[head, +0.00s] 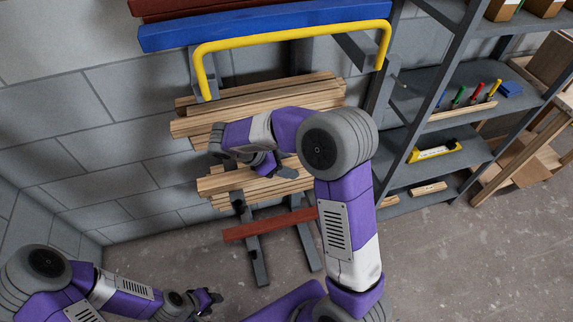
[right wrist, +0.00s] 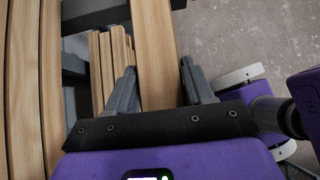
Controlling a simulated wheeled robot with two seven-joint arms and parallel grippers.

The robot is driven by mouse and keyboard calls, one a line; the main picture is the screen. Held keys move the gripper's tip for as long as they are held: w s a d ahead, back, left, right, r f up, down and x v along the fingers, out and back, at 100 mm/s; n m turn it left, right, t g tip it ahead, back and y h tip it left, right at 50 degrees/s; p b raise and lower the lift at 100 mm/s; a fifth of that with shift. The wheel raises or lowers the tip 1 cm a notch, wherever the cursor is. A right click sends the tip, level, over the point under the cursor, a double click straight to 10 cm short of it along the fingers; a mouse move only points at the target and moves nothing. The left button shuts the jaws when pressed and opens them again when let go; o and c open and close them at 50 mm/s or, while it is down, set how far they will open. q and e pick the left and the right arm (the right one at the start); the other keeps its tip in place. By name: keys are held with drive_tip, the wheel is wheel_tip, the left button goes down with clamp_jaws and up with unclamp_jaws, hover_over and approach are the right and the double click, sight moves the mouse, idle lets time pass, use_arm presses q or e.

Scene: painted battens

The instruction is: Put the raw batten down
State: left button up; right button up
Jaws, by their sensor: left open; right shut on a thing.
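My right gripper (head: 285,172) is shut on a raw batten (head: 225,182) of bare pale wood, beside the lower stack on the wall rack. In the right wrist view the batten (right wrist: 155,50) runs lengthwise between the two fingers (right wrist: 160,88). More raw battens (head: 260,97) lie stacked on the rack's arms above; the right wrist view shows long battens (right wrist: 28,90) at left and shorter-looking ends (right wrist: 108,60) lower down. My right forearm hides part of the stacks. My left gripper (head: 212,298) is open and empty, low over the floor.
A blue beam (head: 260,27), a dark red one (head: 190,8) and a yellow bar (head: 290,32) are above the battens. A red batten (head: 270,225) lies on low grey supports (head: 251,240). Shelves (head: 460,85) stand at right. The floor (head: 450,265) at lower right is clear.

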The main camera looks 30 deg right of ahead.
drive_tip(key=shift+f, duration=0.2)
drive_tip(key=o, duration=1.3)
drive_tip(key=shift+o, duration=0.2)
drive_tip(key=shift+r, duration=0.2)
drive_tip(key=p+v, duration=0.2)
drive_tip(key=v, duration=0.5)
drive_tip(key=shift+a+r, duration=0.2)
